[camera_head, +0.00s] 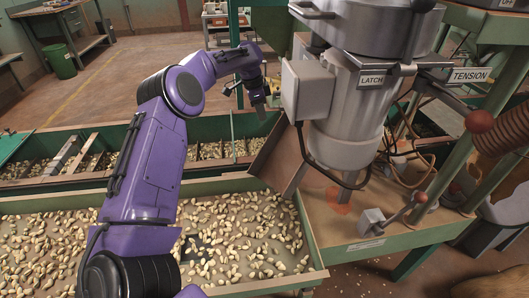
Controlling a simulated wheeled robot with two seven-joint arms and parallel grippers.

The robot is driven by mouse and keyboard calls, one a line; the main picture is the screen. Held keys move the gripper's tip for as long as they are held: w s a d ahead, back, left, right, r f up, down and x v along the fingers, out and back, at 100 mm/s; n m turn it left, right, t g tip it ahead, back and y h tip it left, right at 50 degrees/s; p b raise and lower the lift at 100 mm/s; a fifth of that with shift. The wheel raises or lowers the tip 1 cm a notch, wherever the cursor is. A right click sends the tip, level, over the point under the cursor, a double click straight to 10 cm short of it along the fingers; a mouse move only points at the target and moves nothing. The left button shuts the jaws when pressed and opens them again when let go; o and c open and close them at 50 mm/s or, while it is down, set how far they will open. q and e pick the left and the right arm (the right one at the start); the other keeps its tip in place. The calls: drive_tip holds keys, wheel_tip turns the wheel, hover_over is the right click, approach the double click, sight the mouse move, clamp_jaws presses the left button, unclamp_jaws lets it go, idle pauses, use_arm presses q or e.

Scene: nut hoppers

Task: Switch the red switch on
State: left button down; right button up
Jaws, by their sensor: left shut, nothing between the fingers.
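I cannot make out a part that is clearly the red switch. Two reddish knobs show on the machine: a lever knob (480,121) below the TENSION label, and a smaller knob (421,197) on the lever above the green table. My left gripper (259,104) is at the end of the purple arm, left of the grey box on the machine and apart from it. It points down over the far hopper edge, shut and empty. My right gripper is not in view.
The machine (347,124) with a LATCH label fills the right side. Loose cables (405,165) hang beside it. Hoppers of nuts (245,240) lie below my left arm.

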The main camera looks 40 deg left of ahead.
use_arm(q)
drive_tip(key=shift+x, duration=0.85)
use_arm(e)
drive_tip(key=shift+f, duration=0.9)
use_arm(q)
drive_tip(key=shift+s, duration=0.2)
drive_tip(key=x, duration=0.4)
drive_tip(key=b+x, duration=0.1)
drive_tip(key=x, duration=0.3)
drive_tip(key=a+b+x, duration=0.1)
drive_tip(key=x, duration=0.4)
drive_tip(key=shift+s+f, duration=0.15)
drive_tip(key=shift+s, duration=0.2)
drive_tip(key=shift+f, duration=0.35)
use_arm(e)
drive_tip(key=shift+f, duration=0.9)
